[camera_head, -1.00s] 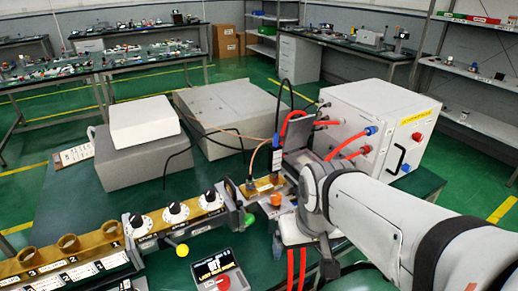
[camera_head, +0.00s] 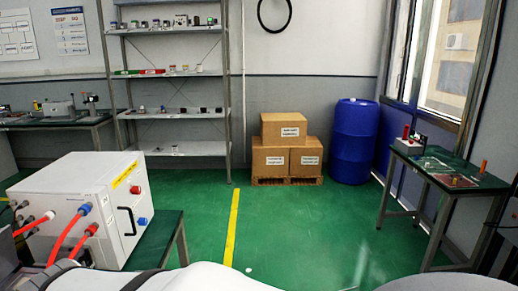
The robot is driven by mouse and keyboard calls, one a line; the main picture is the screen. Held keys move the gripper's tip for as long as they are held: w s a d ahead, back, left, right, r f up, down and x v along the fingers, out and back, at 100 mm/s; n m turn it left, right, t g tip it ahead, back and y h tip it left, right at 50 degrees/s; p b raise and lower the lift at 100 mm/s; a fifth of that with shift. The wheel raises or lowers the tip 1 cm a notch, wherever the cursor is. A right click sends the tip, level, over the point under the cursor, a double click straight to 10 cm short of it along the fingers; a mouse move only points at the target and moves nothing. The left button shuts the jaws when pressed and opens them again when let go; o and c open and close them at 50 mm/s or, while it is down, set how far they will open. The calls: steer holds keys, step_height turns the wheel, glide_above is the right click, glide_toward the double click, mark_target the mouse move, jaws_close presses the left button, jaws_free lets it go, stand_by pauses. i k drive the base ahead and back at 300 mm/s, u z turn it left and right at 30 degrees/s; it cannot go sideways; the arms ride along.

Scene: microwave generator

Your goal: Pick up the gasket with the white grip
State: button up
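No gasket with a white grip can be made out in the current head view. A small table (camera_head: 447,175) at the right holds several small items, among them an orange upright piece (camera_head: 484,167) and a red-topped piece (camera_head: 406,132); they are too small to identify. My arm shows as a white link along the bottom edge. My gripper is outside the picture.
A white box unit (camera_head: 70,210) with red hoses stands on a green table at the left. Shelves (camera_head: 170,88), stacked cartons (camera_head: 286,148) and a blue barrel (camera_head: 354,141) stand along the back wall. The green floor (camera_head: 310,225) between the tables is clear.

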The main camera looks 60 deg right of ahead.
mark_target(426, 164)
steer(key=z, duration=3.65)
steer(key=i, duration=4.2)
steer(key=u, duration=0.35)
